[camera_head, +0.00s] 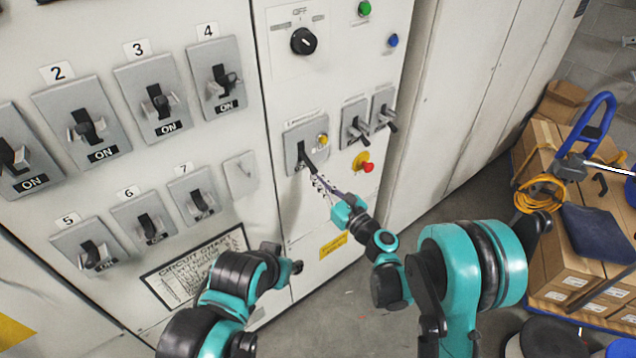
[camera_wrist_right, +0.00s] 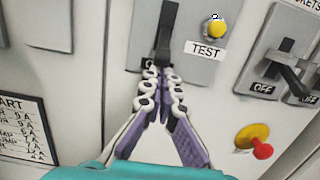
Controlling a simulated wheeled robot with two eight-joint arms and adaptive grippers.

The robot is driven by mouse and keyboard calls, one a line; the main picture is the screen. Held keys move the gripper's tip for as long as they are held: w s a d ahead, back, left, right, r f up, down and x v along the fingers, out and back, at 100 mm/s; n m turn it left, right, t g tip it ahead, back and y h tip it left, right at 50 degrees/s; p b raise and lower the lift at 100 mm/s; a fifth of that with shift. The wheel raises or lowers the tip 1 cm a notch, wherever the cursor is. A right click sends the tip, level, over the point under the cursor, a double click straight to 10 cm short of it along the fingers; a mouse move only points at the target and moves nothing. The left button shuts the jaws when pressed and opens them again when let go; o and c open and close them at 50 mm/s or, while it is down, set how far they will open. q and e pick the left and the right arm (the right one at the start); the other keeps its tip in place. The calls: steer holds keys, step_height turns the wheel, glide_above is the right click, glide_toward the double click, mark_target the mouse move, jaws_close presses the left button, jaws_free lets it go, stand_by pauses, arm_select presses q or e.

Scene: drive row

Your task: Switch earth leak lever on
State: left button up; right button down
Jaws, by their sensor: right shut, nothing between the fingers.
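The earth leak lever (camera_head: 303,153) is a black handle on a grey plate (camera_head: 320,134) with a yellow test button (camera_head: 323,139). In the right wrist view the lever (camera_wrist_right: 167,34) hangs downward over a label that is mostly hidden, so its wording cannot be read. My right gripper (camera_head: 315,181) is just below the lever. In the right wrist view its fingertips (camera_wrist_right: 160,73) are together at the lever's lower end, with nothing between them; whether they touch it I cannot tell.
A black rotary knob (camera_head: 304,41) is above. Numbered breakers fill the left panel. Boxes (camera_head: 560,250) and a blue trolley (camera_head: 593,120) stand at right.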

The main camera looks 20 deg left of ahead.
mark_target(315, 168)
steer(key=shift+r, duration=0.1)
steer(key=r+g+h+p, duration=0.1)
steer(key=p, duration=0.2)
steer(key=d+r+g+h+p, duration=0.1)
steer(key=r+h+p, duration=0.1)
steer(key=p, duration=0.2)
steer(key=s+r+g+h+p, duration=0.1)
steer(key=r+p, duration=0.1)
steer(key=p, duration=0.1)
steer(key=shift+d+r+g+h, duration=0.15)
steer(key=shift+r+g+h, duration=0.05)
steer(key=shift+g+h, duration=0.1)
steer(key=shift+f, duration=0.45)
steer(key=shift+r+p, duration=0.3)
steer(key=shift+r, duration=0.55)
